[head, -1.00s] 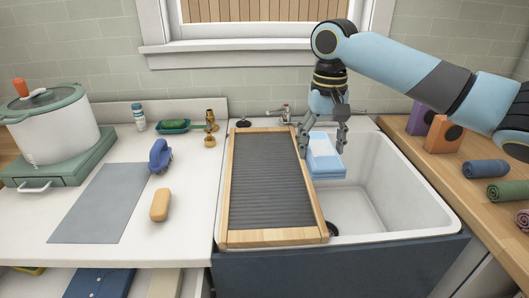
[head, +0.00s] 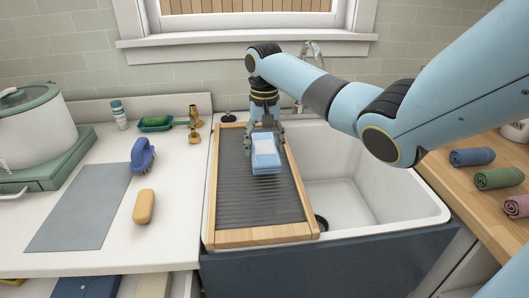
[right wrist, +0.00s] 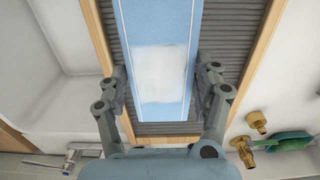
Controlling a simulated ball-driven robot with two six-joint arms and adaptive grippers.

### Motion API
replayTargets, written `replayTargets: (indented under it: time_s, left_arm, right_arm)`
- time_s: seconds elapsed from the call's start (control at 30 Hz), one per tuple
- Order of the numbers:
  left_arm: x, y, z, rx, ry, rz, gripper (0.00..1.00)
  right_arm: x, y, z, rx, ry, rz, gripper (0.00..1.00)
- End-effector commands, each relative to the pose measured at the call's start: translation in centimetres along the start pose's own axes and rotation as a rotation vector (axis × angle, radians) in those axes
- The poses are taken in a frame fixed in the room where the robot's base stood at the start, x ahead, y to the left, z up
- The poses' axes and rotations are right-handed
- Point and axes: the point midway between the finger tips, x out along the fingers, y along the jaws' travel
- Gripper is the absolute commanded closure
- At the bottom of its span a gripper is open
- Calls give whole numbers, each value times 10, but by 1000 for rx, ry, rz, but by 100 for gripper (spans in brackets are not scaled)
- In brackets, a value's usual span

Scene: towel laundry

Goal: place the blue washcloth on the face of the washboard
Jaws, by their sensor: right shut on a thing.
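The blue washcloth (head: 266,163) is a folded light-blue cloth with a pale patch on top. My right gripper (head: 265,137) is shut on its far end. In the right wrist view the washcloth (right wrist: 160,50) lies between the two fingers of the gripper (right wrist: 162,85). The washboard (head: 240,205) has a grey ribbed face in a wooden frame and lies across the left part of the sink. The cloth is over the upper half of the ribbed face; I cannot tell whether it touches. My left gripper is not in view.
The open sink basin (head: 370,205) is right of the washboard. An orange soap bar (head: 144,206), a blue brush (head: 143,155) and a grey mat (head: 80,208) lie on the left counter. Rolled cloths (head: 497,178) lie on the right counter. A faucet (head: 313,55) stands behind the sink.

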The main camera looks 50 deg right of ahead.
Motion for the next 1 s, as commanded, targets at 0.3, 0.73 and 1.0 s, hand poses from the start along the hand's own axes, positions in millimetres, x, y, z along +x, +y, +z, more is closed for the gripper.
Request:
replayTargets:
  time_s: [0.3,0.73,1.0]
  left_arm:
    - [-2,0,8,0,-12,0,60]
    - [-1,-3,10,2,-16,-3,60]
    - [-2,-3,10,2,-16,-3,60]
  right_arm:
    - [26,0,0,0,0,0,66]
    - [28,0,1,1,0,0,11]
    - [27,0,1,1,0,0,11]
